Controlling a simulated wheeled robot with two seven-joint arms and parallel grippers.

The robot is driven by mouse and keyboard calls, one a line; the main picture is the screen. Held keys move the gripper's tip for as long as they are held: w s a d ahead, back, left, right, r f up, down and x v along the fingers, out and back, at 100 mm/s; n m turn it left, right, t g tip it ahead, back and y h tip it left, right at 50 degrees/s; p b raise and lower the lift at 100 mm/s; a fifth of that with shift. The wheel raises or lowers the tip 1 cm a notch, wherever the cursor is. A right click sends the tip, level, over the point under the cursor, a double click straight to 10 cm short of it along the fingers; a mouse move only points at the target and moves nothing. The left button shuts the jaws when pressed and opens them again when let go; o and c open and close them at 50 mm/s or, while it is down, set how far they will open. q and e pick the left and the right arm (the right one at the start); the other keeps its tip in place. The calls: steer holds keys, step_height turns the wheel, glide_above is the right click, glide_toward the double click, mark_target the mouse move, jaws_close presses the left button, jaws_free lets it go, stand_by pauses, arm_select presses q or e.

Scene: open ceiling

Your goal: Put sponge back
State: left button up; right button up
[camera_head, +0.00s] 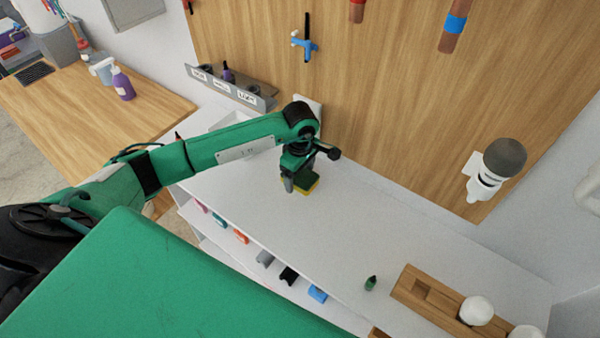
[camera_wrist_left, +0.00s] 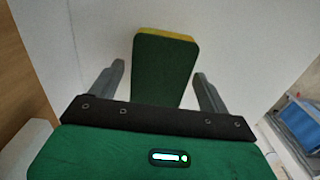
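The sponge (camera_head: 308,184) is green on one face and yellow on the other. It is on the white shelf top in the head view, right at my left gripper (camera_head: 300,180). In the left wrist view the sponge (camera_wrist_left: 165,65) lies between the two spread fingers of my left gripper (camera_wrist_left: 160,85), with a gap on each side. Its near end is hidden behind the gripper's dark plate. My right gripper is in neither view.
The white shelf top (camera_head: 350,225) is mostly clear. A small green bottle (camera_head: 370,283) and a wooden holder (camera_head: 430,297) with white cups (camera_head: 476,310) stand at the right. A grey labelled rack (camera_head: 230,88) is on the wooden wall panel behind.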

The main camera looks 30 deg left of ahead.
mark_target(300, 175)
arm_select(q)
steer(key=shift+r, duration=0.1)
step_height(300, 175, up, 12)
steer(key=b, duration=0.4)
stand_by(0.6)
